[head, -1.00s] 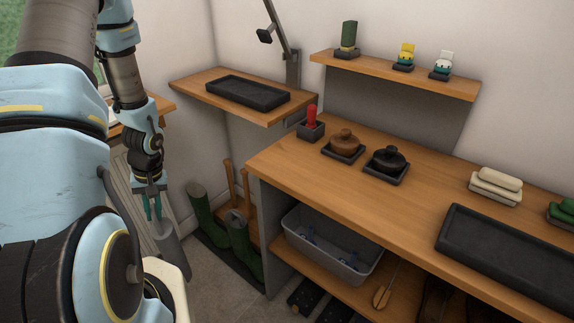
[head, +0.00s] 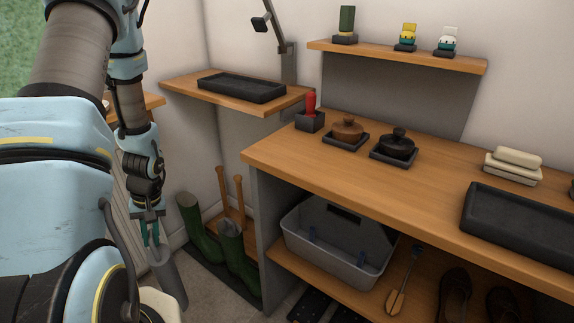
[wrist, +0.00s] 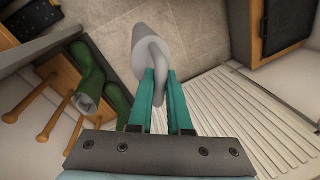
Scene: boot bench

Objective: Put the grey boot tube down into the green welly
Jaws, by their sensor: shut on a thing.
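My gripper (head: 151,243) is shut on the grey boot tube (head: 171,281), near its upper end. The tube hangs tilted below the teal fingers, apart from the boots. In the wrist view, the tube (wrist: 145,32) shows beyond the fingertips (wrist: 157,78), with a curved handle between them. Two green wellies stand to the right of the tube in the head view: a left one (head: 203,234) and a right one (head: 240,263). A grey patch shows at the top of the right welly; I cannot tell whether it is lining or something inside. Both wellies show left of my gripper in the wrist view.
The boots stand on a dark mat (head: 215,272) beside the wooden bench (head: 300,165), with wooden handles (head: 222,185) behind them. A grey bin (head: 340,262) sits on the lower shelf. A ribbed white panel (wrist: 245,120) lies right of my gripper in the wrist view.

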